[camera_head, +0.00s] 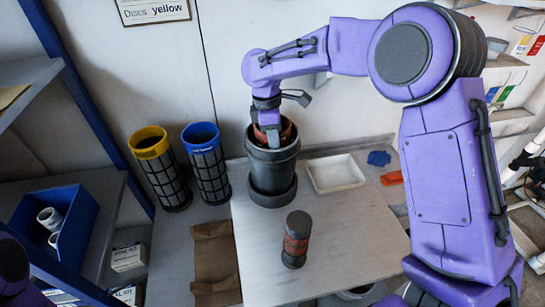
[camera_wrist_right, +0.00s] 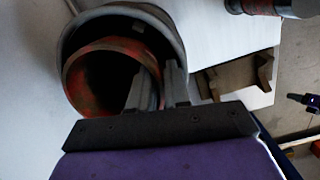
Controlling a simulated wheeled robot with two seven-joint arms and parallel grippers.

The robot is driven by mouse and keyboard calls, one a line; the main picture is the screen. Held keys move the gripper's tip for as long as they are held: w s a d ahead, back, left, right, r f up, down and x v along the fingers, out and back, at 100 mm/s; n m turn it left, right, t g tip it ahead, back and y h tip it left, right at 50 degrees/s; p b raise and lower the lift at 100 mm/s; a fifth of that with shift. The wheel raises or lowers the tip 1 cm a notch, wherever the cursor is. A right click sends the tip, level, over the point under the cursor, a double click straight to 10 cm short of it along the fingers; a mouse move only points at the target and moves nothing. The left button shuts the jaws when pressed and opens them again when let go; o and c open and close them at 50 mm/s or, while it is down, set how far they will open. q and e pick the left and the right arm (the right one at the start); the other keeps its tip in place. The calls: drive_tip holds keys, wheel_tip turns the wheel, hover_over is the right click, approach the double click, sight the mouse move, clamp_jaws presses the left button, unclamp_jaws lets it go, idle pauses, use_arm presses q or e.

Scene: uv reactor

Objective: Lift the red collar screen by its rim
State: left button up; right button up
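The red collar screen (camera_head: 289,128) sits inside the dark round vessel (camera_head: 272,166), with part of its red rim showing at the mouth. In the wrist view the red collar screen (camera_wrist_right: 82,75) is an open ring inside the vessel's grey rim (camera_wrist_right: 92,22). My right gripper (camera_wrist_right: 156,88) reaches down into the mouth. One finger is inside the red ring and the other is near the vessel wall, with a gap between them. Contact with the rim cannot be made out. A small purple and dark part at the wrist view's right edge looks like my left gripper (camera_wrist_right: 304,100).
A dark canister with a red band (camera_head: 296,240) stands on the table (camera_head: 345,225) in front of the vessel. A white tray (camera_head: 335,174) is to the right. Yellow-topped (camera_head: 160,168) and blue-topped (camera_head: 207,163) mesh cylinders and a brown tray (camera_head: 215,258) are to the left.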

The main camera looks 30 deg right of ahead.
drive_tip(key=shift+f, duration=0.1)
clamp_jaws()
idle(1.3)
